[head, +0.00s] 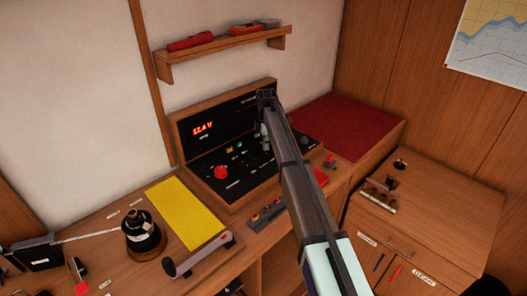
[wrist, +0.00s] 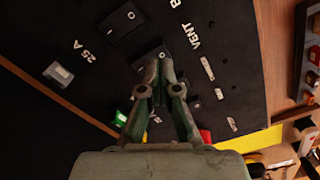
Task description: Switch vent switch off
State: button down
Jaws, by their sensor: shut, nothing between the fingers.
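A black switch panel (head: 228,168) in a wooden frame stands on the desk in the head view. In the wrist view the white word VENT (wrist: 196,34) is printed on it. A dark switch block (wrist: 152,58) lies just beyond my fingertips and is partly covered by them. Another dark rocker switch (wrist: 121,19) sits up and left of it. I cannot tell for sure which one belongs to the VENT label, nor its position. My gripper (wrist: 163,64) is shut and empty, over the panel; contact cannot be told. In the head view my gripper (head: 265,131) is small and dark.
A 25 A breaker (wrist: 58,74) sits left in the wrist view. A red knob (head: 221,172) and a lit 12.4 V readout (head: 203,128) are on the panel. A yellow sheet (head: 187,214) and a black-and-brass lamp-like object (head: 143,238) lie left; a shelf (head: 221,52) hangs above.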

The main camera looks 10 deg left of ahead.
aim_at(266, 154)
jog(key=shift+r+p, duration=0.85)
jog(key=shift+r, duration=1.5)
